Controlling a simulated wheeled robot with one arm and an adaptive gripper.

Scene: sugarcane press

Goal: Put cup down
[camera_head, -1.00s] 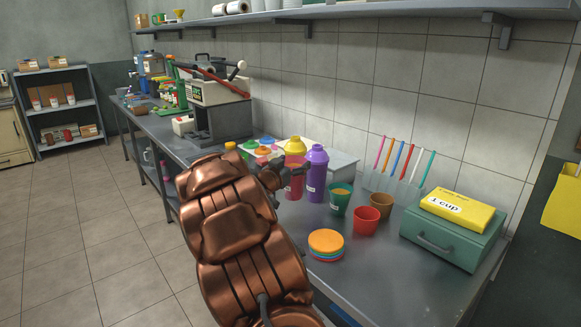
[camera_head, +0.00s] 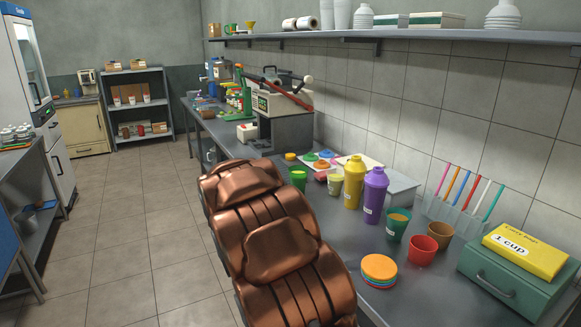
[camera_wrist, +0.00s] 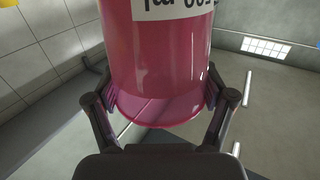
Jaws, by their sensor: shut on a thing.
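A pinkish-red cup (camera_wrist: 158,55) with a white label fills the top of the wrist view. The label's writing is upside down there. My gripper (camera_wrist: 160,98) is shut on this cup, with one finger on each side of it. In the head view my copper arm hides the gripper and the held cup. The grey metal counter (camera_head: 438,292) runs along the tiled wall.
On the counter stand a green cup (camera_head: 298,177), a pale yellow-green cup (camera_head: 335,186), a yellow shaker (camera_head: 353,187), a purple shaker (camera_head: 374,196), a dark green cup (camera_head: 397,225), a red cup (camera_head: 422,250), a brown cup (camera_head: 439,234) and stacked lids (camera_head: 379,270).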

